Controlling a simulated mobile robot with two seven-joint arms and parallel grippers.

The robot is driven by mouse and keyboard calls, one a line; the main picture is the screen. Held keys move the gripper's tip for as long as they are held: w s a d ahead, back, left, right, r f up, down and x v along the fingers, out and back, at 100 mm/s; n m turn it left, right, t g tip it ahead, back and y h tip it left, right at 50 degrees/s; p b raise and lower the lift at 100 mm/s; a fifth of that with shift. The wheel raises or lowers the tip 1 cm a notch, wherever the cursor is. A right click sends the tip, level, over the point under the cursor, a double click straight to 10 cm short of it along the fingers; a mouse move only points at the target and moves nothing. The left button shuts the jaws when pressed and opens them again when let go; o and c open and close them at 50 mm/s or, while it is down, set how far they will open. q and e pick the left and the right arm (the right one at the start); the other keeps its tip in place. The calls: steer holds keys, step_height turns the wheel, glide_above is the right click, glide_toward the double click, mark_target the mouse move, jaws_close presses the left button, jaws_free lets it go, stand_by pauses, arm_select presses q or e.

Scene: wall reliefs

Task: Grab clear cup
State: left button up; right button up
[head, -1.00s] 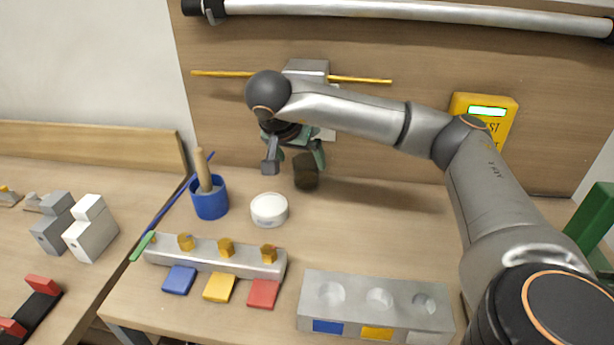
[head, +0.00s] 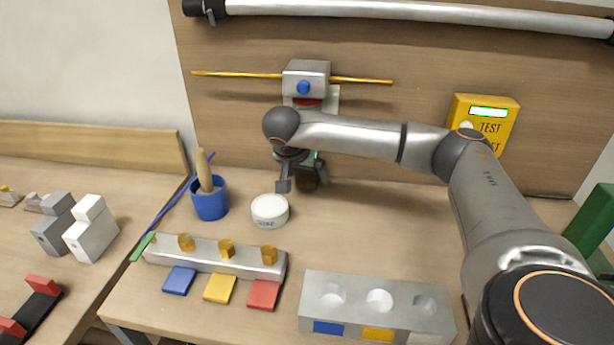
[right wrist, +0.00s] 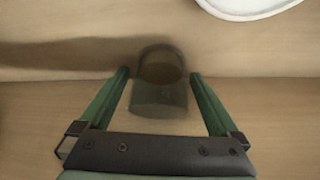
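The clear cup (head: 309,180) is a small, dark-tinted see-through cup standing at the back of the table near the wall panel. My right gripper (head: 301,172) is low over the table at the cup and partly hides it in the head view. In the right wrist view the cup (right wrist: 159,85) sits between the two green fingers of the gripper (right wrist: 160,85), with a gap on each side. The fingers are open and not closed on it. My left gripper is not in view.
A white round tub (head: 270,210) stands just in front of the gripper, and a blue cup (head: 210,204) with a wooden handle is left of it. A grey block with holes (head: 375,307) and a pegged bar (head: 215,256) lie nearer. The table's right middle is clear.

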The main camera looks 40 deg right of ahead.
steer(key=shift+r, duration=0.1)
steer(key=c, duration=1.3)
